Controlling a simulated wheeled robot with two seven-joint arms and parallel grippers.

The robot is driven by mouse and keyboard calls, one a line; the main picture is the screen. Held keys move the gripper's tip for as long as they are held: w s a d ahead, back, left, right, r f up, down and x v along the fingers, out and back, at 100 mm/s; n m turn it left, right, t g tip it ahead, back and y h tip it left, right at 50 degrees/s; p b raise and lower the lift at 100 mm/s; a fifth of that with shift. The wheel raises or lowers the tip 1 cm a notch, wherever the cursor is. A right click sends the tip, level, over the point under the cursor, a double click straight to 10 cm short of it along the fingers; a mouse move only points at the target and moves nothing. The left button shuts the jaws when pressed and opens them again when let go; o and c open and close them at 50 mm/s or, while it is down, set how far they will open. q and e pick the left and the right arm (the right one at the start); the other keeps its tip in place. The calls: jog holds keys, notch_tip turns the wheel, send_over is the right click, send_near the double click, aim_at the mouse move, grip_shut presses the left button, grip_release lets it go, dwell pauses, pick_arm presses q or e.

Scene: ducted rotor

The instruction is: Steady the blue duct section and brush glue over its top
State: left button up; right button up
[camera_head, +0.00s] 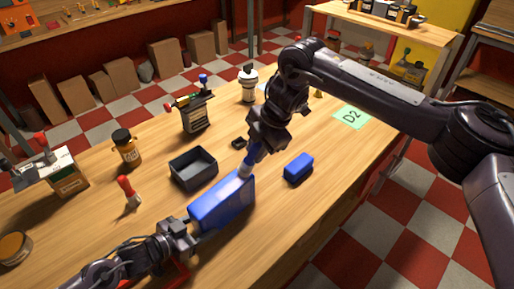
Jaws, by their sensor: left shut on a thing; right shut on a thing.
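The blue duct section (221,204) lies on the wooden table near the middle of the head view. My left gripper (189,234) is shut on its near left end. My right gripper (257,147) is above the far right end and is shut on a brush with a blue handle (251,158). The pale brush tip (244,172) is at the far top edge of the duct section; I cannot tell whether it touches. Any glue on the top is too small to make out.
A smaller blue block (298,168) lies to the right. A dark open tray (193,169) sits behind the duct section. An amber jar (126,148) and a red-handled tool (129,192) stand left. A green D2 card (351,117) lies at the right on the table (318,190).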

jog(key=s+a, duration=0.6)
jog(key=s, duration=0.1)
jog(key=shift+s+a+r, duration=0.15)
jog(key=shift+s+a, duration=0.25)
dwell(0.6)
jog(key=shift+s+a, duration=2.3)
jog(key=shift+s, duration=0.2)
jog(key=shift+w+d, duration=1.95)
jog(key=shift+w, duration=0.3)
jog(key=shift+w+d, duration=1.95)
jog(key=shift+w, duration=0.25)
jog(key=shift+w+d, duration=1.95)
jog(key=shift+w, duration=0.3)
jog(key=s+a, duration=1.1)
jog(key=s, duration=0.2)
jog(key=shift+s+a, duration=0.2)
jog(key=shift+a, duration=0.15)
